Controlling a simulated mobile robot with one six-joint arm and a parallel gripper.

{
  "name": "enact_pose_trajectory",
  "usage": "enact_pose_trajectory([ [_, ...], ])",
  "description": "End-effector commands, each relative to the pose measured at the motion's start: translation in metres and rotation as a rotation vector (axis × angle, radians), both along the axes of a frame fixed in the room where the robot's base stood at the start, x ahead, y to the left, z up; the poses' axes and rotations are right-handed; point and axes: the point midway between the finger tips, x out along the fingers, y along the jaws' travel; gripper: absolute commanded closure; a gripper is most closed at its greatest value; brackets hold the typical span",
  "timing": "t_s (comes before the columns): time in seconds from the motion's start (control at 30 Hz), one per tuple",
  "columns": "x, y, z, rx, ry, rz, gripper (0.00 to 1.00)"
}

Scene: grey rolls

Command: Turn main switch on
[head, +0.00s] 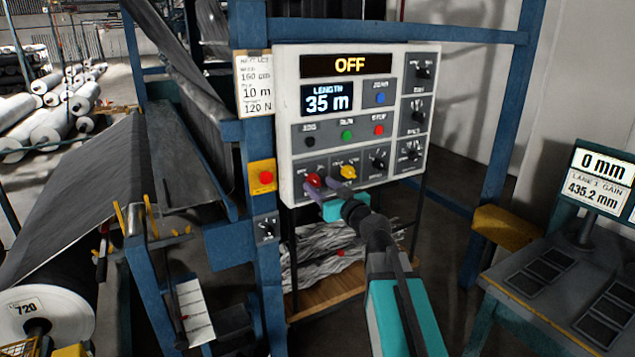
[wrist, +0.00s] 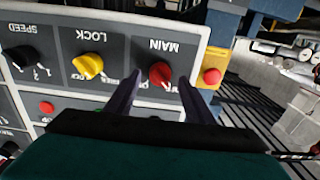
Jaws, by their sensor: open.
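The main switch is a red rotary knob (head: 313,180) at the lower left of the white control panel (head: 436,100). In the wrist view, which is upside down, the red knob (wrist: 160,73) sits under the label MAIN. My gripper (head: 322,187) is open at the panel's lower left. In the wrist view its two dark fingertips (wrist: 160,80) stand on either side of the red knob, apart from each other. I cannot tell whether they touch it. The panel's top display (head: 350,65) reads OFF.
A yellow LOCK knob (head: 348,172) sits right beside the red one. A red button on a yellow box (head: 263,177) is on the blue post to the left. JOG, RUN and STOP buttons (head: 347,135) are above. A desk with a screen (head: 597,180) stands at right.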

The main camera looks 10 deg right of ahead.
Motion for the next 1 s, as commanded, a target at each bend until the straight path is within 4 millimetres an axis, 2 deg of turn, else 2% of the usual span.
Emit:
enact_pose_trajectory([
  [0.23, 0.016, 0.006, 0.001, 0.001, 0.000, 0.001, 0.51],
  [0.63, 0.018, 0.007, 0.000, 0.000, 0.000, 0.001, 0.51],
  [0.9, 0.018, 0.007, 0.000, 0.000, 0.000, 0.001, 0.93],
  [1.0, 0.018, 0.008, 0.000, 0.001, 0.000, 0.001, 0.93],
])
